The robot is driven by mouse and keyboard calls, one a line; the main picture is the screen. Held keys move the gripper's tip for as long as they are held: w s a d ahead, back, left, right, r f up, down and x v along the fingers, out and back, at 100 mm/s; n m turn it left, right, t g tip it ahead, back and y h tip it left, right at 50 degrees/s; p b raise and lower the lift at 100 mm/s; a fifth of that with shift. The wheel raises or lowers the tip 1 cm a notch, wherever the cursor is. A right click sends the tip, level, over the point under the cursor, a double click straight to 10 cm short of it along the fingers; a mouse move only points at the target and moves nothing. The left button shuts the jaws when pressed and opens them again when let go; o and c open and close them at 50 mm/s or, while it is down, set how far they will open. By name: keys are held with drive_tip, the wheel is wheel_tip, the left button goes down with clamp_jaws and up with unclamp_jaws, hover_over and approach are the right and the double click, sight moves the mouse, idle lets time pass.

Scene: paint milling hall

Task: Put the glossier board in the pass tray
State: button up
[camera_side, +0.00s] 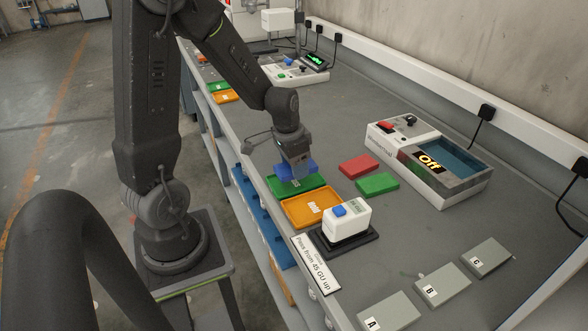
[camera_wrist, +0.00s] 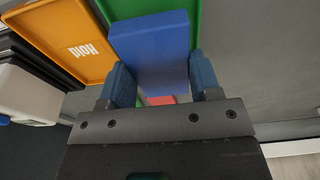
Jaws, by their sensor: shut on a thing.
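My gripper (camera_side: 296,172) is shut on a blue board (camera_wrist: 150,45), gripped by its edges between the two fingers. In the side view the blue board (camera_side: 284,170) is over the green tray (camera_side: 318,181) at the bench's front edge. It seems a little above the tray, but I cannot tell the gap. The tray's label is mostly hidden. In the wrist view the green tray (camera_wrist: 195,14) shows behind the board. A red board (camera_side: 359,166) and a green board (camera_side: 377,184) lie flat on the bench to the right.
An orange "Hold" tray (camera_side: 298,205) adjoins the green tray. A white meter (camera_side: 347,221) stands on a black base beside a sign (camera_side: 316,264) reading "Pass from 45 GU up". Grey plates A (camera_side: 390,313), B (camera_side: 443,285) and C (camera_side: 487,257) and an "Off" bath unit (camera_side: 440,190) are right.

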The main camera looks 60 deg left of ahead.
drive_tip(key=shift+f, duration=1)
drive_tip(key=shift+f, duration=0.1)
drive_tip(key=shift+f, duration=0.35)
drive_tip(key=shift+f, duration=0.15)
